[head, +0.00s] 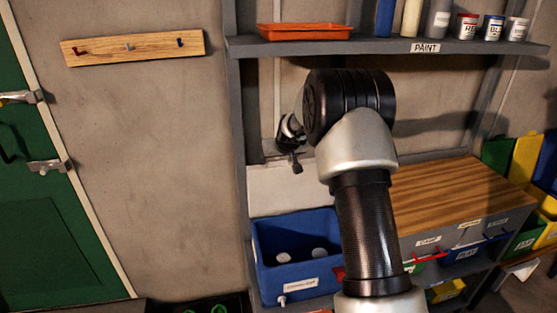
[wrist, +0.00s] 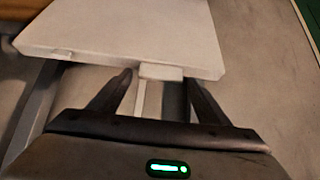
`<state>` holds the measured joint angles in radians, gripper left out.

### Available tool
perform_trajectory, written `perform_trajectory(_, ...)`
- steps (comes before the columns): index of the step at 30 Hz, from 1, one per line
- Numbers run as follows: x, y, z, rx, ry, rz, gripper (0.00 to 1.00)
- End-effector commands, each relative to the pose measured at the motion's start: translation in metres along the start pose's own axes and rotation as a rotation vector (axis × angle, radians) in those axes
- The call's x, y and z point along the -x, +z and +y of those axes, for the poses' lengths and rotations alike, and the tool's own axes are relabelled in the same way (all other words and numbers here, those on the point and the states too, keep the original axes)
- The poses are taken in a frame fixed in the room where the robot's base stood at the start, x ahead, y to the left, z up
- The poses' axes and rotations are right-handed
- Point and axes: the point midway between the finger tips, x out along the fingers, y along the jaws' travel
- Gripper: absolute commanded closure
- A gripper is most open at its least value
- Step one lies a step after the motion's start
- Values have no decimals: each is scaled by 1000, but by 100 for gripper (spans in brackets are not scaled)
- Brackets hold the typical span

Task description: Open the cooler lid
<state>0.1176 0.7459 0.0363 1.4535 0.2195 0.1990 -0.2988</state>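The cooler (head: 264,270) is a blue box with a label on its front, at lower centre in the head view. Its white lid (head: 285,190) stands raised at the back of the box, and the inside shows. In the wrist view the lid (wrist: 125,30) fills the top, with a small tab (wrist: 160,72) on its near edge. My gripper (head: 295,162) is just above the lid's upper edge. In the wrist view my gripper (wrist: 158,78) has its fingers apart, one on each side of the tab, with nothing clamped. Contact with the lid cannot be told.
Two white round things (head: 283,257) lie inside the cooler. A wooden worktop (head: 455,190) with labelled drawers is at right. A shelf (head: 300,46) with an orange tray (head: 304,32) and paint cans is above. A hook rail (head: 130,48) and green door (head: 50,230) are left.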

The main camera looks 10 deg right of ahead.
Motion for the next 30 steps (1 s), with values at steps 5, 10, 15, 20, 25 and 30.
perform_trajectory(5, -1, 2, 0, 0, 0, -4, 27)
perform_trajectory(10, 1, 2, 0, 0, 0, -5, 27)
perform_trajectory(15, 21, 2, 0, 0, 0, -3, 27)
perform_trajectory(20, 58, 2, 0, -1, 0, -1, 27)
perform_trajectory(25, 101, 1, 0, 0, 0, 0, 27)
perform_trajectory(30, 138, 1, 0, 0, 0, -1, 27)
